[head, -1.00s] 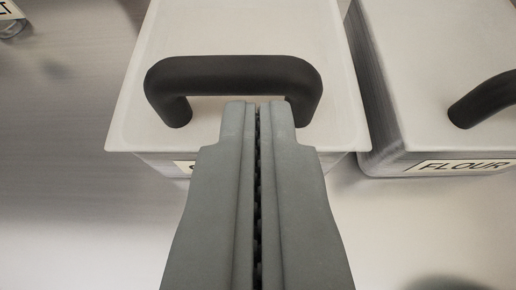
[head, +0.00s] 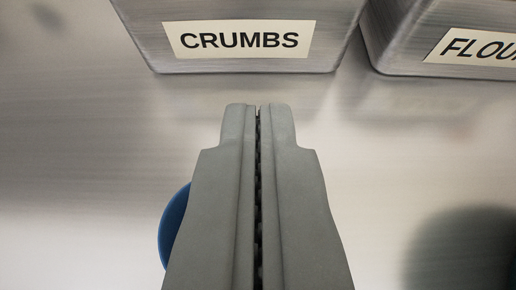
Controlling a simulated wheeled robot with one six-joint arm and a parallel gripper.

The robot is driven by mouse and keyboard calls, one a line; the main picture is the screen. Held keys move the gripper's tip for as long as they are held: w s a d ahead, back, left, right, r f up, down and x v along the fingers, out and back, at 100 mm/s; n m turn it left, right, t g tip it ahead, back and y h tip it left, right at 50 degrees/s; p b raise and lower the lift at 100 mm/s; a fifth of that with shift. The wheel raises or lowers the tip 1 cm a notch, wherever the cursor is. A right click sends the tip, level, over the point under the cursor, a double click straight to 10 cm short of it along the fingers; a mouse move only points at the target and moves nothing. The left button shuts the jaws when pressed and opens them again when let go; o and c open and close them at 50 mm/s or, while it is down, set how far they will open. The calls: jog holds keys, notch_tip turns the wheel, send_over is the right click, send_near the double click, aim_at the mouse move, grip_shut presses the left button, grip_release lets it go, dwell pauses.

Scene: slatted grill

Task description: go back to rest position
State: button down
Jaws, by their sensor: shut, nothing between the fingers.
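My gripper (head: 257,108) is shut and empty, its grey fingers pressed together in the middle of the head view. It points toward a metal container with a CRUMBS label (head: 240,40) at the top of the view. The fingertips appear below the container's front face, with bare metal surface showing between them in the picture. The container's top and handle are out of view.
A second metal container with a partly cut-off label reading FLOU (head: 480,45) stands at the upper right. A blue round object (head: 174,225) shows partly behind my gripper's left side. The brushed metal surface (head: 80,150) is clear at the left. A dark shadow lies at the lower right.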

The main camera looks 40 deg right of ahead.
jog(key=s+a+r+n+t+y, duration=0.3)
jog(key=s+a+r, duration=0.4)
jog(key=s+a, duration=0.3)
jog(key=s+a+r+n+t+y, duration=0.4)
jog(key=s+a+r, duration=0.3)
jog(key=s+a, duration=0.3)
jog(key=shift+a+r+y, duration=0.2)
jog(key=shift+a+y, duration=0.1)
jog(key=shift+a, duration=0.05)
